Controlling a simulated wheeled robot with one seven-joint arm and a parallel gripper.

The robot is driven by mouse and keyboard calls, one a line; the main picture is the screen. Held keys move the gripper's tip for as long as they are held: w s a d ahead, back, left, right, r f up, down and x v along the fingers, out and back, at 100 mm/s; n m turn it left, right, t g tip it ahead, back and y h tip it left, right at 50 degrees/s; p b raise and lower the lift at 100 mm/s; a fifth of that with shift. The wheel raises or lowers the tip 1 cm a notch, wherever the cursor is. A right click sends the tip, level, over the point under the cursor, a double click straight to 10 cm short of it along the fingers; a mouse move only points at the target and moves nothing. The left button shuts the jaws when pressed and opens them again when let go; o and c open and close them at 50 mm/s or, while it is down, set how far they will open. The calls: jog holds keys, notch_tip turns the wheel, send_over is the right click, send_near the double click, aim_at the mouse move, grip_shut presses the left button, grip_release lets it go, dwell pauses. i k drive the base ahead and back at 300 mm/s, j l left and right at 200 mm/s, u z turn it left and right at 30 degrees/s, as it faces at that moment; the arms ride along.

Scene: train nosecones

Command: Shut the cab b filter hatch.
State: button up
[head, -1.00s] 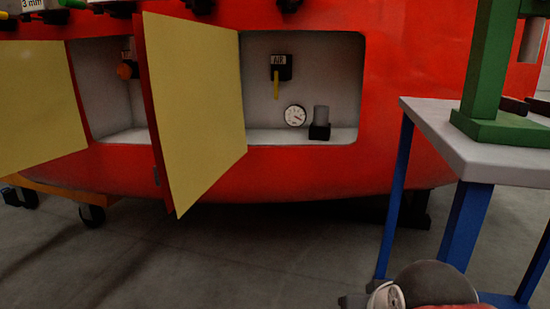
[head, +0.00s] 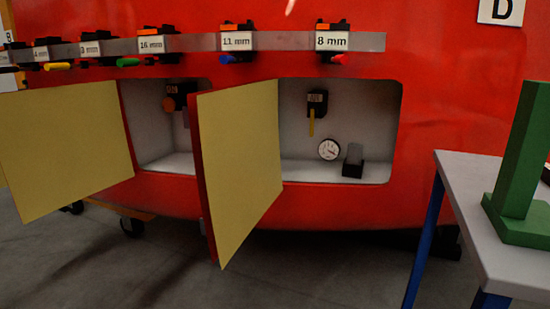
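Two hatch doors with yellow inner faces stand open on a red nosecone (head: 450,90). The right hatch door (head: 245,165) is swung outward at the left edge of a recess (head: 295,110). That recess holds a black valve with a yellow lever (head: 317,103), a round gauge (head: 329,149) and a grey cylinder on a black base (head: 353,161). The left hatch door (head: 65,145) is open beside a second recess (head: 160,150). No filter label is readable, so I cannot tell which hatch is the cab b filter hatch. My gripper is not in view.
A sign D (head: 501,11) is at the upper right, and a sign B (head: 8,37) at the far left edge. A tool rail (head: 190,44) with millimetre labels crosses above the hatches. A table (head: 465,190) with a green stand (head: 520,170) is at right. Floor shows below.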

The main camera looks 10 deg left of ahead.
aim_at(234, 129)
jog(key=j+z, duration=0.25)
jog(key=j, duration=1)
jog(key=j+z, duration=0.3)
jog(key=j, duration=1)
